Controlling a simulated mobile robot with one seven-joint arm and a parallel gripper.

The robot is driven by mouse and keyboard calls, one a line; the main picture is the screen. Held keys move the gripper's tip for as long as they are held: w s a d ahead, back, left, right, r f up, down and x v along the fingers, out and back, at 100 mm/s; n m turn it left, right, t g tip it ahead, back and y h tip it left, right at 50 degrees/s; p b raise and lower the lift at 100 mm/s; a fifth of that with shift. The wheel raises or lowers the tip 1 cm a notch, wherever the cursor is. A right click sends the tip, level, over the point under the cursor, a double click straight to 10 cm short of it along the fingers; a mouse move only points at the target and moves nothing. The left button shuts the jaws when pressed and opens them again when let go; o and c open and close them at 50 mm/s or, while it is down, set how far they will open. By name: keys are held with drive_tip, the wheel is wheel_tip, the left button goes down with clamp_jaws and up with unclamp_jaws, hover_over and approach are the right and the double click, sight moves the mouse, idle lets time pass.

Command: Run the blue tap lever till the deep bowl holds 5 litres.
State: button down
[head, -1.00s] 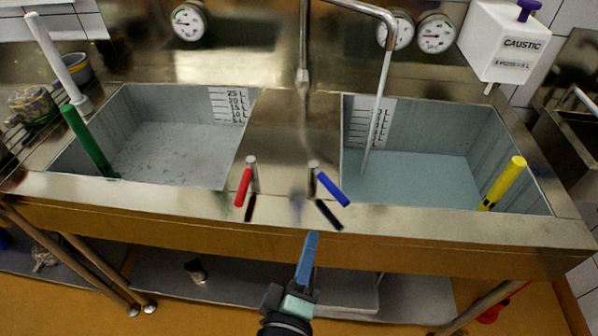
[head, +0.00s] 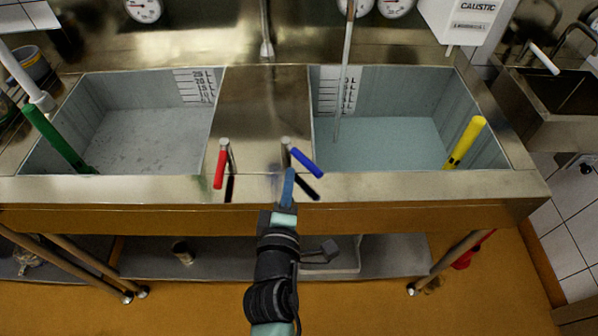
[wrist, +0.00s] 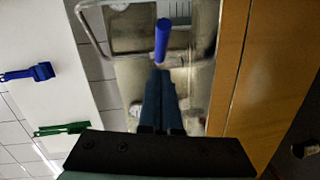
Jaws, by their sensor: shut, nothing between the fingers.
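The blue tap lever (head: 307,163) sits on the sink's front ledge, its handle slanting down to the right. My gripper (head: 288,183) is shut and empty, its tips just below and left of the lever. In the wrist view the lever (wrist: 161,40) stands just beyond the shut fingertips (wrist: 159,75); I cannot tell whether they touch. The right bowl (head: 490,148) holds bluish water (head: 390,143), and a pale stream (head: 342,95) runs down into it. Its level scale (head: 338,88) is too small to read. Which bowl is the deep one is unclear.
A red lever (head: 221,168) stands left of the blue one. The left bowl (head: 150,140) shows a grey floor, with a green handle (head: 55,137) at its side. A yellow handle (head: 465,142) leans in the right bowl. A caustic dispenser (head: 468,18) hangs behind.

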drive_tip(key=shift+w+d+f+p, duration=0.2)
drive_tip(key=shift+w+d+p, duration=0.1)
drive_tip(key=shift+w+d, duration=0.6)
drive_tip(key=shift+s+d, duration=0.1)
drive_tip(key=shift+s, duration=0.05)
